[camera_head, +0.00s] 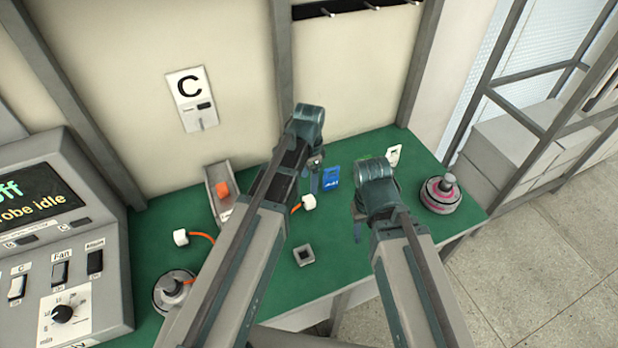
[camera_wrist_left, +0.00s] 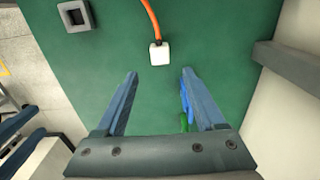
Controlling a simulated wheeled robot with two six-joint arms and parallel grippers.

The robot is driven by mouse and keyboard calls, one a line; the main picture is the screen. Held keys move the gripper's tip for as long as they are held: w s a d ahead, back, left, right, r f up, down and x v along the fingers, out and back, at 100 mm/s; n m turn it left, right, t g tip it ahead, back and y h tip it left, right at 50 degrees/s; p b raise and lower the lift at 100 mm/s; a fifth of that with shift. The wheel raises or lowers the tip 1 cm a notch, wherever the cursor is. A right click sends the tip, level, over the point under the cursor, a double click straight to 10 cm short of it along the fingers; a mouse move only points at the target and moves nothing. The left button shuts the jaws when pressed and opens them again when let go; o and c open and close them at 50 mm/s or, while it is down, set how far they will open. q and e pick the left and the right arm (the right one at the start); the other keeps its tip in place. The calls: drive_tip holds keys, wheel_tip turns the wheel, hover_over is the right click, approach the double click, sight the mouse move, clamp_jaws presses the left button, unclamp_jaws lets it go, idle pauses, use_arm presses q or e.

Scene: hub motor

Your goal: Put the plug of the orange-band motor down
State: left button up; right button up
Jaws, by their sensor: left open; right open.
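A white plug (camera_head: 309,201) on an orange cable lies on the green bench top beside my left arm. It also shows in the left wrist view (camera_wrist_left: 158,54), just beyond the fingertips and apart from them. My left gripper (camera_head: 315,180) is open and empty above the bench; its spread fingers show in the wrist view (camera_wrist_left: 160,75). My right gripper (camera_head: 357,225) is open and empty. A second white plug (camera_head: 181,237) with an orange cable lies further left. My left arm hides where the cables run.
A pink-banded motor (camera_head: 440,197) stands at the right end. A grey square socket block (camera_head: 304,255) lies between my arms. A blue card (camera_head: 331,178) and a tray (camera_head: 212,202) holding an orange piece are near the wall. A control console (camera_head: 60,235) stands at left.

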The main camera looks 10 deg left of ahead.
use_arm(q)
drive_tip(key=s+d+r+n, duration=0.1)
drive_tip(key=s+d+n, duration=0.1)
drive_tip(key=s, duration=0.5)
drive_tip(key=s+d+r+n+y+p, duration=0.1)
drive_tip(key=s+d+n, duration=0.2)
drive_tip(key=s+n, duration=0.2)
drive_tip(key=s, duration=0.2)
drive_tip(key=shift+s+d, duration=0.35)
drive_tip(key=shift+s, duration=0.05)
use_arm(e)
wheel_tip(320, 180, up, 2)
